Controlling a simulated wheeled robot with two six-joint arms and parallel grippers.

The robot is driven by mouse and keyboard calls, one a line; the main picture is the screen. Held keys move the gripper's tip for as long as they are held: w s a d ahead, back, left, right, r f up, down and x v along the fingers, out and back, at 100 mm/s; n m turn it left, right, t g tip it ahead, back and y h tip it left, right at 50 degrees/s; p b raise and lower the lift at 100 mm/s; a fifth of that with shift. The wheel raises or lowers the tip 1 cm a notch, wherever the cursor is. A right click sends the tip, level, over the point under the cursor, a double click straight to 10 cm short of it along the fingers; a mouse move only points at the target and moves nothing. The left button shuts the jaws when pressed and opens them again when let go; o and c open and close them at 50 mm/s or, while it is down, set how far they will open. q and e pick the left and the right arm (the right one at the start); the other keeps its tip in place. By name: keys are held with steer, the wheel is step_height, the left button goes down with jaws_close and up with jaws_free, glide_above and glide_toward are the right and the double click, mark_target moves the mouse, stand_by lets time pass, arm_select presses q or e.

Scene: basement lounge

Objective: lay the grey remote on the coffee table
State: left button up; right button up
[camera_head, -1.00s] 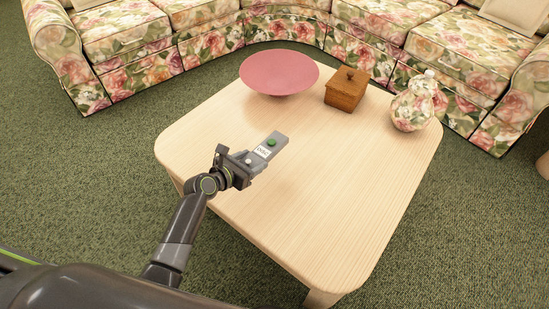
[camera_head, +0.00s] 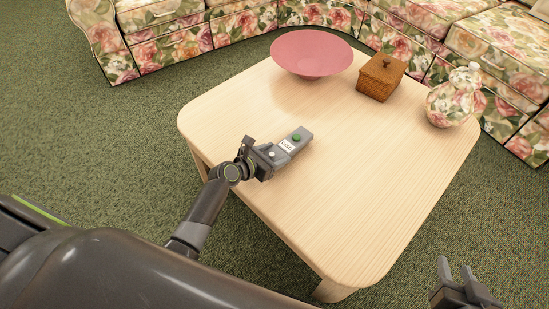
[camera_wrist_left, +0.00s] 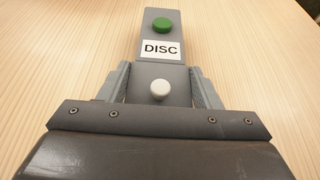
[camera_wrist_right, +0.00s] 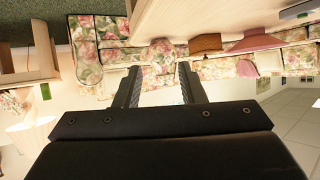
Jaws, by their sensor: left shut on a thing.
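The grey remote (camera_head: 301,137), with a green button, a white button and a label reading DISC, is in my left gripper (camera_head: 275,157). The gripper is shut on its near end, and its far end points up and right in the head view. In the left wrist view the remote (camera_wrist_left: 162,55) is between the fingers, with pale wood behind it. It is over the left part of the coffee table (camera_head: 340,205), low; I cannot tell whether it touches. My right gripper (camera_head: 456,268) is open and empty off the table's near right corner.
A pink bowl (camera_head: 311,55), a wooden box with a lid (camera_head: 381,78) and a floral jar (camera_head: 455,98) stand along the table's far side. The middle and near part of the tabletop are bare. A floral sofa (camera_head: 185,45) curves behind the table.

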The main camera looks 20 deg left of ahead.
arm_select(q)
steer(key=shift+f+b, duration=0.35)
steer(key=shift+f, duration=0.3)
arm_select(e)
step_height(320, 180, up, 6)
steer(key=w+t, duration=0.3)
steer(key=t, duration=0.1)
steer(key=shift+d+h, duration=0.35)
steer(key=shift+h, duration=0.05)
steer(key=shift+r, duration=0.1)
arm_select(q)
steer(key=shift+f, duration=0.1)
steer(key=o, duration=1.1)
arm_select(e)
steer(key=shift+r+t, duration=0.25)
steer(key=shift+t, duration=0.05)
